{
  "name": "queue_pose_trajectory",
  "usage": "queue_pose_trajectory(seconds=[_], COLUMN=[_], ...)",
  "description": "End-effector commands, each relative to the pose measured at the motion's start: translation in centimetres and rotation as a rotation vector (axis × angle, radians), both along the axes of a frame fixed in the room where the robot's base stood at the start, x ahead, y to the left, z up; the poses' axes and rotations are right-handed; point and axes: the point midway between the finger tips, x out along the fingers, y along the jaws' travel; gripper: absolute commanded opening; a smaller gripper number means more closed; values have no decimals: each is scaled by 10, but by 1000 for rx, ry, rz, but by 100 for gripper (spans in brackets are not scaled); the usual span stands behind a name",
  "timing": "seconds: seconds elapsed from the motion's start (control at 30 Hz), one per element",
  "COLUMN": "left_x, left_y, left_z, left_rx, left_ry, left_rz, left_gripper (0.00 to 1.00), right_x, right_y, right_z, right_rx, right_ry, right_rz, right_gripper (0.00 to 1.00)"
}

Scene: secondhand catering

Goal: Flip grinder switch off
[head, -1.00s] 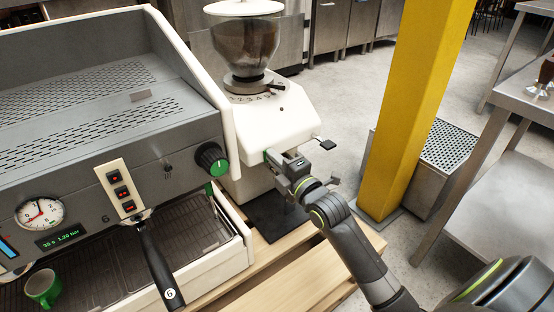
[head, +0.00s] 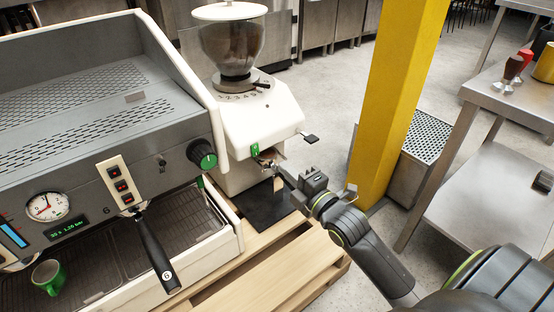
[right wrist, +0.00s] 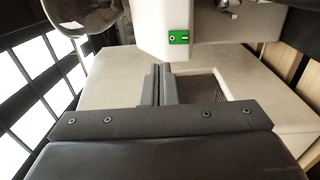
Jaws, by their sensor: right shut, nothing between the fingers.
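The white grinder (head: 262,118) with its clear bean hopper (head: 232,45) stands right of the espresso machine. Its small green switch (head: 255,149) is on the front of the body, and it also shows in the right wrist view (right wrist: 178,37) with two white marks. I cannot tell which side of it is pressed in. My right gripper (head: 284,174) is shut and empty, in front of the grinder and a little right of and below the switch, apart from it. In the right wrist view its fingers (right wrist: 158,85) point toward the grinder, below the switch. My left gripper is out of view.
The espresso machine (head: 100,120) with a black-handled portafilter (head: 153,252) and a green cup (head: 48,276) fills the left. A black mat (head: 264,207) lies below the grinder. A yellow post (head: 395,90) and a steel table (head: 515,103) stand at right.

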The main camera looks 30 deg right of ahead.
Motion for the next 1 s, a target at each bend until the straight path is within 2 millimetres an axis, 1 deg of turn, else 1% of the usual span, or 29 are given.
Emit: queue_pose_trajectory(seconds=[0.03,0.1,0.3,0.9,1.0], left_x=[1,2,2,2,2], left_y=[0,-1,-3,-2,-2], left_z=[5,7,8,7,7], left_rx=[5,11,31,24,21], left_ry=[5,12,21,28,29], left_rz=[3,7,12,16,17], left_gripper=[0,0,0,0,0], right_x=[-8,-17,-29,-31,-34], right_y=[-1,-2,-4,-4,-1], right_z=[3,3,5,4,10], right_rx=[-1,-2,-1,1,36], right_ry=[2,3,0,-1,-28], right_rz=[0,-1,0,0,7], right_gripper=[0,0,0,0,0])
